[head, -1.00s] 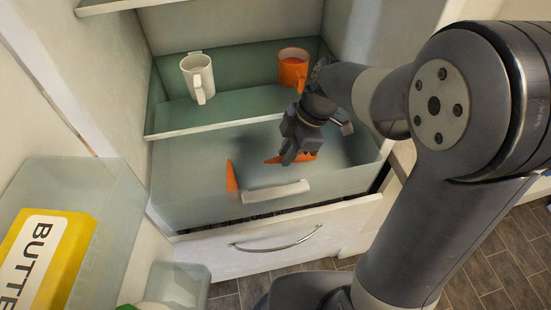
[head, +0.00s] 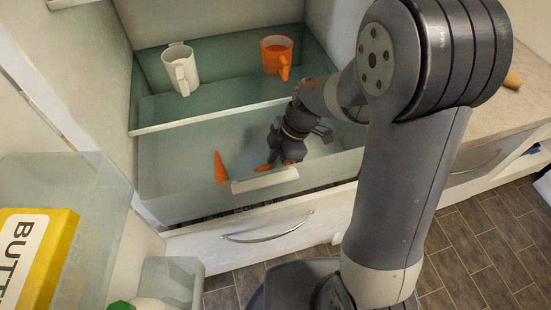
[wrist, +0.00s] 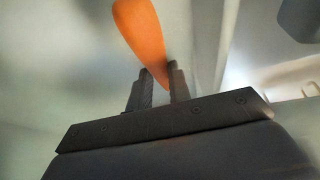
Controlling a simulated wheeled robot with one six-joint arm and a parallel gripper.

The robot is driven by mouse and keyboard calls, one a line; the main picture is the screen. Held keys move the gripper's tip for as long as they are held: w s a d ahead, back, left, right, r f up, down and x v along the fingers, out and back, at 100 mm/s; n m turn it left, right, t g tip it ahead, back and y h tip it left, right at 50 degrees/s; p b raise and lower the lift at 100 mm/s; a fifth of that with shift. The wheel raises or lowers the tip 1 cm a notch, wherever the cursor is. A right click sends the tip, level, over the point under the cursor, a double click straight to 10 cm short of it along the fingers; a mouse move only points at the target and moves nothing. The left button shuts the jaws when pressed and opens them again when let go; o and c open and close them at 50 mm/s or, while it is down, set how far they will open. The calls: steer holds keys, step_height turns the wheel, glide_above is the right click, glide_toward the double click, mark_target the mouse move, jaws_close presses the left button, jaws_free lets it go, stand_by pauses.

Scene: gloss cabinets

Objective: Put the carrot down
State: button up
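The carrot (wrist: 142,32) is orange and tapered. In the wrist view its narrow end sits between the two fingers of my gripper (wrist: 160,80), which look closed on it. In the head view my gripper (head: 283,160) points down inside the open translucent drawer (head: 180,180), and part of the carrot (head: 264,168) shows beside the fingers. The rest of it is hidden by the gripper. I cannot tell whether it touches the drawer floor. A second orange carrot-like piece (head: 221,168) is in the drawer to the left, apart from my gripper.
A white mug (head: 182,70) and an orange mug (head: 276,56) stand on the shelf above. A yellow butter box (head: 38,255) is in a clear bin at left. A white drawer front with a handle (head: 268,232) is below. The drawer's right part looks bare.

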steer(key=o, duration=0.4)
steer(key=shift+r, duration=0.1)
steer(key=shift+r+p, duration=0.15)
steer(key=shift+p, duration=0.15)
steer(key=v, duration=1.1)
steer(key=shift+d+r, duration=0.25)
steer(key=shift+r, duration=0.1)
steer(key=shift+w, duration=0.1)
